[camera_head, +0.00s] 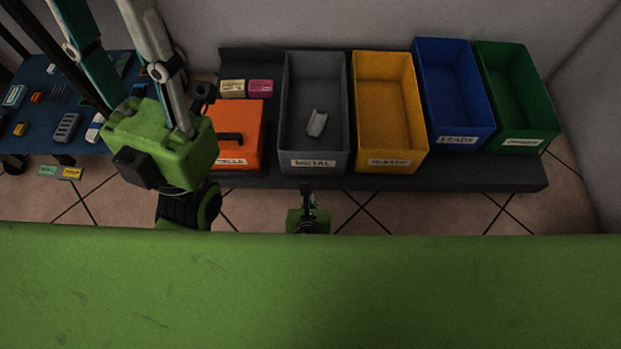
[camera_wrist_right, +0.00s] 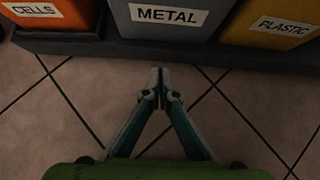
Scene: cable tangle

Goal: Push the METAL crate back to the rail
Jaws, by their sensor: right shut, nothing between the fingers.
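The grey METAL crate (camera_head: 315,75) stands upright on a dark shelf (camera_head: 420,182), with its white label facing me. A small light-grey piece (camera_head: 317,123) lies inside. Its front also shows in the right wrist view (camera_wrist_right: 165,32). My right gripper (camera_head: 306,190) is shut and empty, in front of the crate and apart from it; its closed fingertips (camera_wrist_right: 160,72) point toward the crate's front. My left gripper (camera_head: 112,30) is raised at upper left, fingers apart, tips cut off by the frame. The crate's back, where it meets the rail, is hidden.
The orange CELLS box (camera_head: 240,120) is close on the left and the yellow PLASTIC crate (camera_head: 390,165) close on the right. Blue (camera_head: 465,143) and green (camera_head: 540,140) crates stand farther right. A blue table (camera_head: 40,75) with small parts is at left. Tiled floor lies before the shelf.

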